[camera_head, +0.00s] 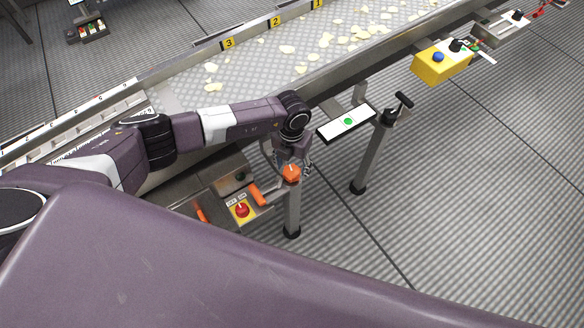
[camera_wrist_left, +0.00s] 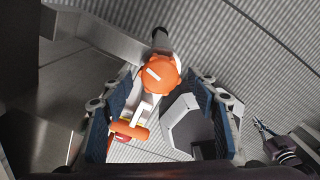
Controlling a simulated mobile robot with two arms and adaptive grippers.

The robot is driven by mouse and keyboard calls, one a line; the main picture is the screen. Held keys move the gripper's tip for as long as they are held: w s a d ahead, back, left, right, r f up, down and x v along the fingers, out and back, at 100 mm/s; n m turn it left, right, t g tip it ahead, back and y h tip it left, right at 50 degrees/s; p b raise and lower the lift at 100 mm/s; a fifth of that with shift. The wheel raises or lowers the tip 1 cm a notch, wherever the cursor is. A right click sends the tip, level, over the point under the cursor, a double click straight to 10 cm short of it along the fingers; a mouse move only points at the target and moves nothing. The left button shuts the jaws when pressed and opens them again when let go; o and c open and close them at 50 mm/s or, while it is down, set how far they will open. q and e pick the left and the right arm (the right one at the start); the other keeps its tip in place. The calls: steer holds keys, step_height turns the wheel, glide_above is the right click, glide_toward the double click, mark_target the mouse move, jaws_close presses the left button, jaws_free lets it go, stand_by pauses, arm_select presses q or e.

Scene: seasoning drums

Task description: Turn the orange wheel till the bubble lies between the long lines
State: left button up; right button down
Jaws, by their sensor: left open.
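The orange wheel (camera_head: 291,173) with a white mark sits on top of a grey leg beside the conveyor. It also shows in the left wrist view (camera_wrist_left: 159,74). My left gripper (camera_head: 291,164) is open and points down at the wheel. In the left wrist view its two blue-padded fingers (camera_wrist_left: 160,82) stand on either side of the wheel, with gaps visible. The level is a white plate (camera_head: 331,130) with a green bubble (camera_head: 348,121), right of my gripper. Its long lines are too small to make out.
A yellow plate with a red knob (camera_head: 242,210) and an orange handle (camera_head: 257,194) lie just left of the wheel. A black T-handle (camera_head: 404,100) tops another leg. A yellow box (camera_head: 440,68) with a blue button stands farther right. The conveyor (camera_head: 240,75) carries pale chips.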

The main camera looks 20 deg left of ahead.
mark_target(292, 171)
arm_select(q)
step_height(292, 171, up, 11)
stand_by(0.3)
steer(key=shift+f, duration=0.1)
